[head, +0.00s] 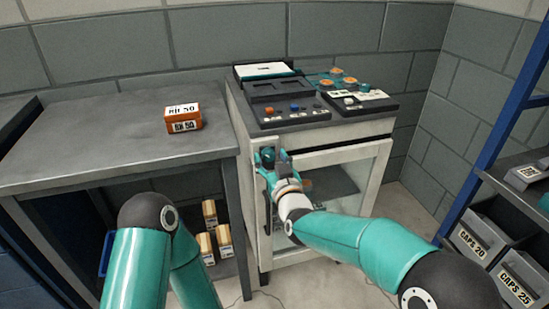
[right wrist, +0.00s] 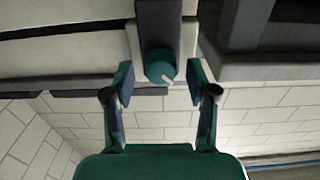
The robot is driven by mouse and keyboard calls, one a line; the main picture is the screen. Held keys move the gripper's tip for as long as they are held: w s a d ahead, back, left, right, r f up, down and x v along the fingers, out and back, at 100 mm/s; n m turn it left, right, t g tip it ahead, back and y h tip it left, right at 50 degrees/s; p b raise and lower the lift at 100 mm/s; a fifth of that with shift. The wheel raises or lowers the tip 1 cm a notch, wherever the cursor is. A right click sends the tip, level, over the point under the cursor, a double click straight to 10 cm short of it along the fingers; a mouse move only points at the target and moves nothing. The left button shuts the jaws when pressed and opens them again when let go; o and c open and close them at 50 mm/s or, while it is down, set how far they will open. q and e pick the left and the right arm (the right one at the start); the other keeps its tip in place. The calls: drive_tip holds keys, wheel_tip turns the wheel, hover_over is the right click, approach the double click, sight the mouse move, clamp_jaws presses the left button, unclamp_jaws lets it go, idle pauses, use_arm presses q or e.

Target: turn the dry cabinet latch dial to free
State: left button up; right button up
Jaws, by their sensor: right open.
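The dry cabinet (head: 262,245) stands in the middle of the head view, a pale cabinet with a glazed door. In the right wrist view its latch dial (right wrist: 160,64) is a round teal knob on a grey plate (right wrist: 160,22), with a small pale mark near its lower right edge. My right gripper (right wrist: 158,78) is open, with one finger on each side of the dial and a visible gap at both sides. In the head view my right gripper (head: 268,164) is at the door's upper left corner and largely hides the dial. My left gripper is out of view.
Grey-topped bench (head: 95,145) at left bears an orange box (head: 183,118). Several pale boxes (head: 222,236) sit below it. A control panel (head: 290,112) lies on the cabinet top. A blue-framed rack (head: 492,130) with labelled bins (head: 478,237) stands at right.

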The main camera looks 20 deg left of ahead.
drive_tip(key=shift+w+a, duration=0.2)
drive_tip(key=shift+w, duration=0.1)
